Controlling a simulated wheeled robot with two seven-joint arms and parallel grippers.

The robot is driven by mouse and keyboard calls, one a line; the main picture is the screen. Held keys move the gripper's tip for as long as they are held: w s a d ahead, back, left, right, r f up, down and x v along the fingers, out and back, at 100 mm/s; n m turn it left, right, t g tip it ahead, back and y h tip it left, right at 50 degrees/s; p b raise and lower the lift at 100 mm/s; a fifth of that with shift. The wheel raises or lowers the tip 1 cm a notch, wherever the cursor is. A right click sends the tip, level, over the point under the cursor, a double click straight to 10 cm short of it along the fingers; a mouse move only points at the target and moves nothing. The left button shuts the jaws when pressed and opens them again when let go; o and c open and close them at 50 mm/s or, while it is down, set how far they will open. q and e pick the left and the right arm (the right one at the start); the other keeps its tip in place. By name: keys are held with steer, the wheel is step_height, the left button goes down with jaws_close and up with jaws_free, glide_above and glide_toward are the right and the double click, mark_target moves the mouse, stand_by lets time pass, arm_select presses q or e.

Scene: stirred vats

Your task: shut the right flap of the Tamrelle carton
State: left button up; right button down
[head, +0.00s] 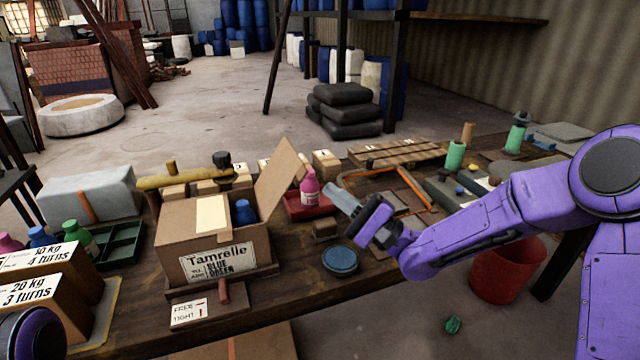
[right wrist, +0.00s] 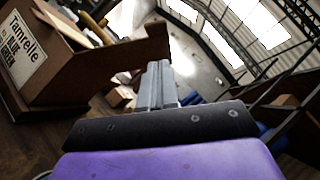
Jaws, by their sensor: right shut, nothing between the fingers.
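The Tamrelle carton (head: 172,238) stands on the bench, its printed label facing me. Its right flap (head: 280,168) stands up, tilted outward to the right. A blue-capped bottle (head: 245,212) shows in the opening, beside a cream piece (head: 212,215) over the left part of the top. My right gripper (head: 335,192) is shut and empty, to the right of the carton and apart from the flap. In the right wrist view the shut fingers (right wrist: 158,82) point away, with the carton (right wrist: 95,70) at left. My left gripper is out of view; only a bit of my left arm shows.
A pink bottle (head: 310,188) in a red tray (head: 300,210) stands between the flap and my right gripper. A small box (head: 325,228) and a blue round lid (head: 340,260) lie right of the carton. A yellow-handled tool (head: 180,178) lies behind it. A red bucket (head: 505,272) stands below the bench.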

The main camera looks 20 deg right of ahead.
mark_target(303, 175)
steer(key=a+r, duration=0.2)
steer(key=a, duration=0.1)
steer(key=shift+a+r+p, duration=0.25)
steer(key=shift+p, duration=0.15)
